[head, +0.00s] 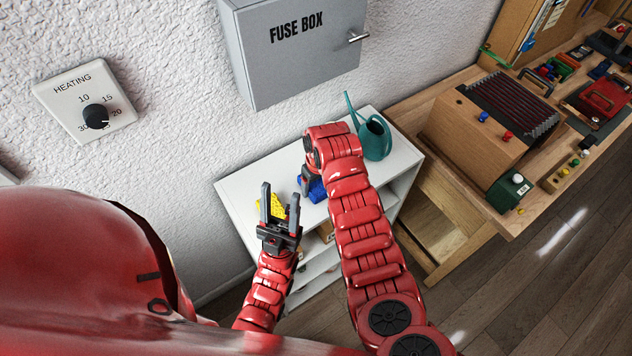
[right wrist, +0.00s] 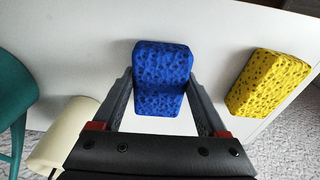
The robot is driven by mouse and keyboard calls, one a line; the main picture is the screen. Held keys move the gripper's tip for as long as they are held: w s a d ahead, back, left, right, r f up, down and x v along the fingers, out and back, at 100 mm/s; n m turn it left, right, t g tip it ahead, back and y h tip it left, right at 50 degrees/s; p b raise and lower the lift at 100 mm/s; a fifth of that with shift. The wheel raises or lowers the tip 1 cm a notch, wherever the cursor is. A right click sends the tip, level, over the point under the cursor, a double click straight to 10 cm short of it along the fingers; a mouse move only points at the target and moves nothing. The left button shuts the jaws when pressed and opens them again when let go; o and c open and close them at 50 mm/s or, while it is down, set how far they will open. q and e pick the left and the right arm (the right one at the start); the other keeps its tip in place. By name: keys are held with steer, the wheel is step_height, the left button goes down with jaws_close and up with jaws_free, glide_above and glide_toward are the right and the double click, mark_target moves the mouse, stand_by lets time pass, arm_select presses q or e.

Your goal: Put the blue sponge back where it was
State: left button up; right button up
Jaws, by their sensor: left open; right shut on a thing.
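The blue sponge (head: 317,190) is at the top of the white shelf unit (head: 238,190), partly hidden by my right arm in the head view. My right gripper (head: 307,183) is shut on it. In the right wrist view the blue sponge (right wrist: 162,68) sits between the two fingers of the right gripper (right wrist: 160,88). I cannot tell whether it touches the shelf top. A yellow sponge (right wrist: 268,83) lies on the white top to its right in that view. My left gripper (head: 279,194) is open and empty, in front of the yellow sponge (head: 277,207) in the head view.
A teal watering can (head: 375,138) stands at the right end of the shelf top. A cream object (right wrist: 66,132) is at the left in the right wrist view. A grey fuse box (head: 295,50) hangs above. A wooden workbench (head: 440,118) with several devices stands right.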

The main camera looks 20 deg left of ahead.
mark_target(316, 184)
steer(key=shift+f, duration=0.2)
steer(key=o, duration=1.2)
steer(key=shift+r, duration=0.25)
steer(key=shift+w+r, duration=0.1)
steer(key=r+b, duration=0.2)
steer(key=r, duration=0.3)
steer(key=shift+s+d+b, duration=0.2)
steer(key=shift+d+b, duration=0.05)
steer(key=shift+b, duration=0.15)
steer(key=r+p, duration=0.1)
steer(key=r, duration=0.1)
steer(key=r+p, duration=0.1)
steer(key=r, duration=0.1)
steer(key=r+p, duration=0.2)
steer(key=shift+s+d+r, duration=0.3)
steer(key=shift+d, duration=0.05)
